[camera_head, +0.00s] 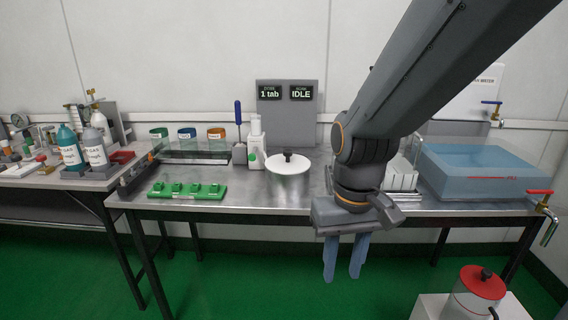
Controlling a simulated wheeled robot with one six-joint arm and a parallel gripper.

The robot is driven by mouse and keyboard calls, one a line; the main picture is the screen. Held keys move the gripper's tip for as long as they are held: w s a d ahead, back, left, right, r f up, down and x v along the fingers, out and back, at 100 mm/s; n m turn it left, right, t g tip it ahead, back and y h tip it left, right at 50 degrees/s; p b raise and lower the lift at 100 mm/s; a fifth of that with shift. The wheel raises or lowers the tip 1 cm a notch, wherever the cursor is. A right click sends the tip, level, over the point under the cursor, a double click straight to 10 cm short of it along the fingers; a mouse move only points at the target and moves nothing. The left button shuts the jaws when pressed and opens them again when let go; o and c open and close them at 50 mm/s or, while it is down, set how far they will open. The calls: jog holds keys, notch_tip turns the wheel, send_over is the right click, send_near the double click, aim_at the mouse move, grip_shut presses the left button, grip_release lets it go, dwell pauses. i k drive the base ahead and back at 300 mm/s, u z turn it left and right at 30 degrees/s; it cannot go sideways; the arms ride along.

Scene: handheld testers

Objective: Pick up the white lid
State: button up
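My gripper (344,262) points down in front of the table's front edge, to the right of the pot and nearer the camera. Its two blue-grey fingers are apart, with nothing visible between them. The lid is not touched by the gripper and shows almost fully.
A green rack (187,190) lies at left, and a blue basin (478,172) stands at right. A red-lidded container (483,283) is at the lower right. Bare table (246,190) lies left of the pot.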

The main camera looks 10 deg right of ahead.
aim_at(286, 162)
jog(key=u, duration=0.65)
jog(key=i, duration=1.25)
jog(key=z, duration=0.6)
